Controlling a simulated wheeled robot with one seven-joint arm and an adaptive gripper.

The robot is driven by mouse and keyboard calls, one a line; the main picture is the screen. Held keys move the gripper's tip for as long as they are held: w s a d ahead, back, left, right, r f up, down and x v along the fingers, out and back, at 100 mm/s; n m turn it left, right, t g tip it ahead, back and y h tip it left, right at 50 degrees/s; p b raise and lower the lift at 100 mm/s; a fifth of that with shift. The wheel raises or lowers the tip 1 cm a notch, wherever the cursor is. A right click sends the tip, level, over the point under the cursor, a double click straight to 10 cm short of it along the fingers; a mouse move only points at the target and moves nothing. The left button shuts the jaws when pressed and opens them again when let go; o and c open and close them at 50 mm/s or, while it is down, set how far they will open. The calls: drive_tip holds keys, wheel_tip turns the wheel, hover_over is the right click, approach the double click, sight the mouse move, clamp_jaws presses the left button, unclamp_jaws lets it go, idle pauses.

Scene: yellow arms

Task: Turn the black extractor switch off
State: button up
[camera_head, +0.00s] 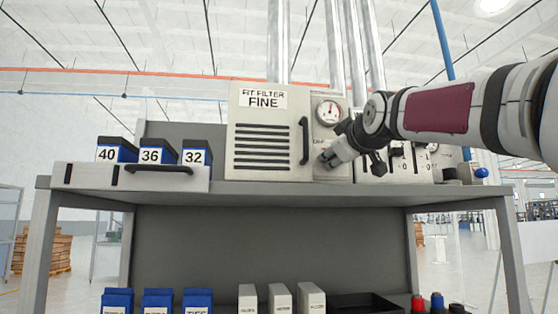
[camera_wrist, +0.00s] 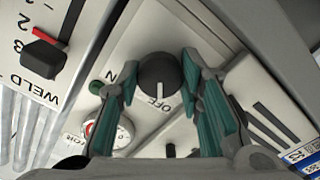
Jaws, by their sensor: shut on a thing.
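The black extractor switch (camera_wrist: 158,72) is a round knob with a white pointer line, on a pale panel in the wrist view. Its pointer aims at the OFF lettering; the end of the ON lettering shows to the left. My gripper (camera_wrist: 163,80) has its two teal-padded fingers on either side of the knob, shut on it. In the head view my gripper (camera_head: 328,157) is at the panel right of the FIT FILTER box (camera_head: 270,172), below a round gauge (camera_head: 329,112). The knob is hidden there.
In the wrist view, a WELD selector knob (camera_wrist: 42,55) with a red mark is at upper left; a green lamp (camera_wrist: 96,87) and gauge (camera_wrist: 108,133) sit near the left finger. In the head view, a drawer (camera_head: 85,177) bearing numbered boxes stands left on the grey shelf (camera_head: 250,187).

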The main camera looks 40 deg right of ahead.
drive_tip(key=shift+n, duration=0.7)
drive_tip(key=o, duration=1.2)
drive_tip(key=shift+c, duration=0.2)
drive_tip(key=v, duration=1.2)
